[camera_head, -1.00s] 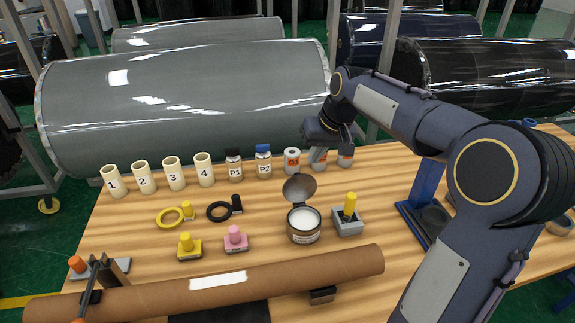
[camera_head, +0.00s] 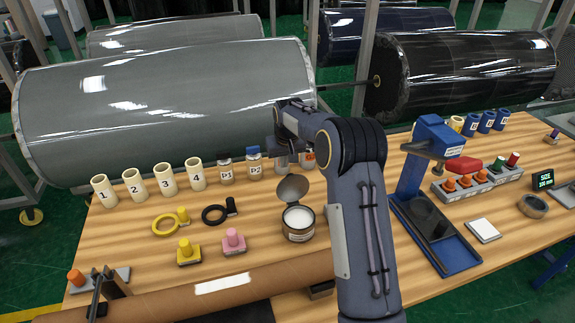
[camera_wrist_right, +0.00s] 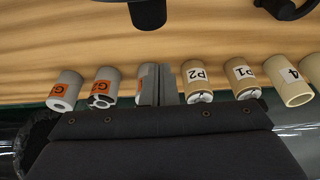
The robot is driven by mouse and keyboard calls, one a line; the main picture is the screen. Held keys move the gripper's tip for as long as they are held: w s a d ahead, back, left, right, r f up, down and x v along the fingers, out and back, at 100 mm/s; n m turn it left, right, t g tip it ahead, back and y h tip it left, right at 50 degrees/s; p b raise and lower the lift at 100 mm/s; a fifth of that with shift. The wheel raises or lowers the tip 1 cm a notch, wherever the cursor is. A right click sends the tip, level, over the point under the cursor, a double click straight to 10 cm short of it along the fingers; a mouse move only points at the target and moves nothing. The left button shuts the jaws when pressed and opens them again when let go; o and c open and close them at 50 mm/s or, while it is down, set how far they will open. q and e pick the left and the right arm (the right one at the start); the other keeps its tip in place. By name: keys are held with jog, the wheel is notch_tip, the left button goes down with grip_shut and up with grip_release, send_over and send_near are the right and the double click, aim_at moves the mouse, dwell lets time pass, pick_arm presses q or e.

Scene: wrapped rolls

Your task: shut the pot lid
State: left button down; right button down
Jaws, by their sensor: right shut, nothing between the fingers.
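In the right wrist view the lid (camera_wrist_right: 148,12) shows at the top edge as a dark shape with a short black stub; the pot is not visible there. My right gripper (camera_head: 280,140) is behind and above the lid, near the back row of bottles, partly hidden by my arm. Its fingers (camera_wrist_right: 158,85) are shut and empty, apart from the lid. My left gripper is not in view.
Bottles P1 (camera_head: 226,168) and P2 (camera_head: 254,163) and orange-labelled bottles (camera_wrist_right: 105,87) stand close to my right gripper. A yellow ring (camera_head: 166,225), black ring (camera_head: 214,215) and pink block (camera_head: 233,241) lie left of the pot. A long cardboard tube (camera_head: 180,288) lies in front.

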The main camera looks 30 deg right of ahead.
aim_at(291, 186)
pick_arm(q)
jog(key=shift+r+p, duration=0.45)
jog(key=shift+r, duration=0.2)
pick_arm(e)
jog(key=s, duration=0.2)
jog(key=s+a, duration=0.1)
jog(key=s, duration=0.1)
jog(key=shift+r, duration=0.15)
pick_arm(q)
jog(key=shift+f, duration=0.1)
